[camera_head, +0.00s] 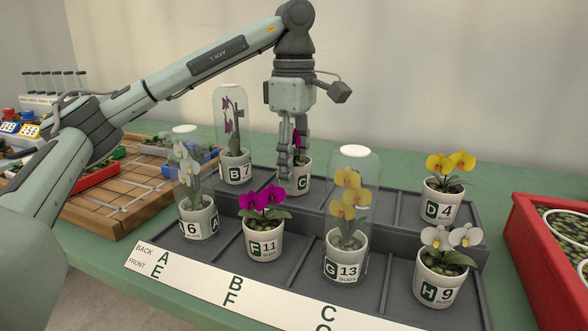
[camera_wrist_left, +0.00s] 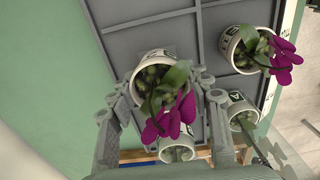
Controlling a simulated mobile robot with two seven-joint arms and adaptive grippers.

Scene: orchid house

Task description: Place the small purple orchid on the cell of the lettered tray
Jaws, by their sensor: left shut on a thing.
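The small purple orchid's white pot, marked C (camera_head: 300,182), is in the back row of the grey lettered tray (camera_head: 314,263), between pots B and D. My left gripper (camera_head: 292,168) points down over it and is shut on the pot, hiding much of the flowers. In the left wrist view the gripper (camera_wrist_left: 168,98) has a finger on each side of the pot (camera_wrist_left: 150,62), its purple flowers hanging between them. The pot looks upright, at tray level; whether its base touches the tray is hidden. My right gripper is not in view.
Glass covers stand over pot A (camera_head: 197,221), pot B (camera_head: 235,168) and pot G (camera_head: 344,258), close by. Uncovered are purple F (camera_head: 264,242), yellow D (camera_head: 441,206) and white H (camera_head: 441,284). A red crate (camera_head: 535,270) stands right, a wooden board (camera_head: 110,208) left. Bare tray lies between C and D.

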